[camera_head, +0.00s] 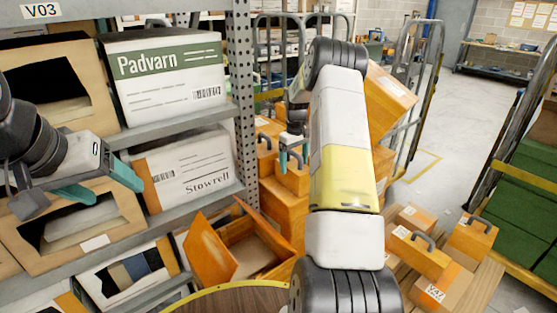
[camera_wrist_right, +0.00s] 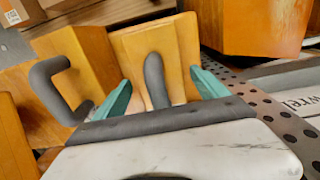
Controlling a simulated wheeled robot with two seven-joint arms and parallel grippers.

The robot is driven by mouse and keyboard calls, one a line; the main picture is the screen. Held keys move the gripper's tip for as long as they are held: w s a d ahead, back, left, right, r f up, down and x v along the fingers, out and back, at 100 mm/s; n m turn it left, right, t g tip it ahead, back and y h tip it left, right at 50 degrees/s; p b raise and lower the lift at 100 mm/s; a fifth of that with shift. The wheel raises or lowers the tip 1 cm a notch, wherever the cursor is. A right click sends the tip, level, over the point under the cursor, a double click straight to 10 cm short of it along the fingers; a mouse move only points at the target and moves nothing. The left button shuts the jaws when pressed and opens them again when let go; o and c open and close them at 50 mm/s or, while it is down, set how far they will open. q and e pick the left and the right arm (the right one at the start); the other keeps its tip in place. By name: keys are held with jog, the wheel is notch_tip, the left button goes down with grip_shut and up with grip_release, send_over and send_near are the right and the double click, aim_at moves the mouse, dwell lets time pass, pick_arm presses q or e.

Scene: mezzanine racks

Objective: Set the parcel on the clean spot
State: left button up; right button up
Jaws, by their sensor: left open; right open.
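Several orange boxes with grey handles are in view, and I cannot tell which one is the parcel. My right gripper (camera_head: 293,154) is open above an orange box (camera_head: 292,180) in the pile beyond the rack. In the right wrist view this gripper (camera_wrist_right: 162,93) has its teal fingers apart, with an orange box (camera_wrist_right: 181,40) and its dark upright handle (camera_wrist_right: 155,82) showing between them; contact cannot be told. My left gripper (camera_head: 104,184) is open and empty in front of the rack shelves. I cannot make out a clean spot.
A grey rack (camera_head: 183,127) with white and brown boxes stands at the left. An open orange box (camera_head: 208,248) lies below. Orange boxes with handles stand on slatted wood (camera_head: 486,285) at the lower right. A cart with green crates (camera_head: 522,204) is at the far right. Floor (camera_head: 454,125) beyond is clear.

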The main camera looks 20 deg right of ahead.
notch_tip(320, 180, up, 10)
jog(key=shift+r, duration=0.15)
jog(key=s+a+r+m+t, duration=0.1)
jog(key=s+a+r+t, duration=0.1)
jog(key=s+a+r, duration=0.55)
jog(key=s+a+r+t, duration=0.1)
jog(key=s+a+r, duration=0.3)
jog(key=s+r, duration=0.5)
jog(key=s+a+m+t+y, duration=0.1)
jog(key=s+a, duration=0.2)
jog(key=s, duration=0.6)
jog(key=s+a+m+t+y, duration=0.1)
jog(key=s+a, duration=0.3)
jog(key=s, duration=0.6)
jog(key=shift+a+f+t, duration=0.2)
jog(key=shift+f+t, duration=0.2)
jog(key=shift+t, duration=0.2)
